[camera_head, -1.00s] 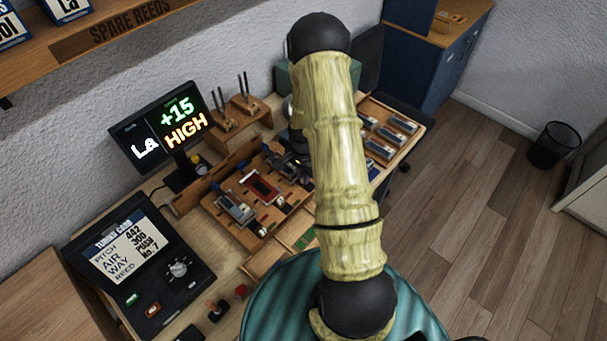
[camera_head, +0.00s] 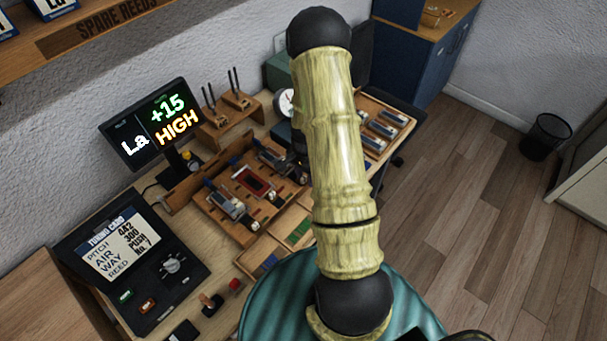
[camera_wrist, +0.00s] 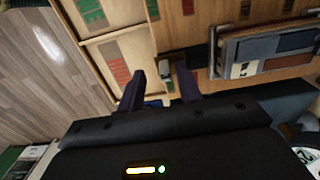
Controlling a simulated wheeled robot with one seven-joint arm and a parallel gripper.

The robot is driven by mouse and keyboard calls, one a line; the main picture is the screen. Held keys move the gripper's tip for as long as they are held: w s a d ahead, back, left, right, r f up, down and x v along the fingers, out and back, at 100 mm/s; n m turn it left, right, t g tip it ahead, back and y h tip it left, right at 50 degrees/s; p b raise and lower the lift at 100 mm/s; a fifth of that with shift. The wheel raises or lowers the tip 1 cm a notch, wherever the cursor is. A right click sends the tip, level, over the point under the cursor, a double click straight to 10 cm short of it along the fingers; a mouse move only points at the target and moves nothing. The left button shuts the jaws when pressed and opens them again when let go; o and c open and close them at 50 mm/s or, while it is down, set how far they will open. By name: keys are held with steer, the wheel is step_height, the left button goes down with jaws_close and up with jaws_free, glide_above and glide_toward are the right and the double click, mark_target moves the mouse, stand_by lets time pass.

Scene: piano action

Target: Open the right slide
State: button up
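A wooden board (camera_head: 224,222) on the bench carries a row of reed units: a grey one (camera_head: 226,204) at left, a red-framed one (camera_head: 254,181) in the middle, and a dark grey one (camera_head: 274,160) at right. Small pale knobs sit at their front ends. My gripper's two dark purple fingers (camera_wrist: 160,76) show in the wrist view, apart. A small grey block (camera_wrist: 165,69) lies in line with the gap; I cannot tell whether they touch it. A metal-framed unit (camera_wrist: 268,48) is right of the fingers.
A monitor (camera_head: 152,122) reads "La +15 HIGH". A tuning card case (camera_head: 130,262) stands at front left. A tray of reed units (camera_head: 385,125) is behind my arm at right. Shallow compartments with green and red pieces (camera_wrist: 117,67) lie beside the fingers.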

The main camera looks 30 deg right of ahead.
steer(key=shift+w+r, duration=0.1)
steer(key=shift+r, duration=0.35)
step_height(320, 180, up, 16)
steer(key=b, duration=0.3)
steer(key=shift+r, duration=0.25)
stand_by(0.4)
steer(key=s+a+r+n+t, duration=0.2)
steer(key=s+a+r+n, duration=0.1)
steer(key=s+a+n, duration=0.8)
steer(key=a+n, duration=0.3)
steer(key=a, duration=0.1)
steer(key=shift+t, duration=0.3)
steer(key=shift+r, duration=0.1)
steer(key=shift+s+d, duration=0.15)
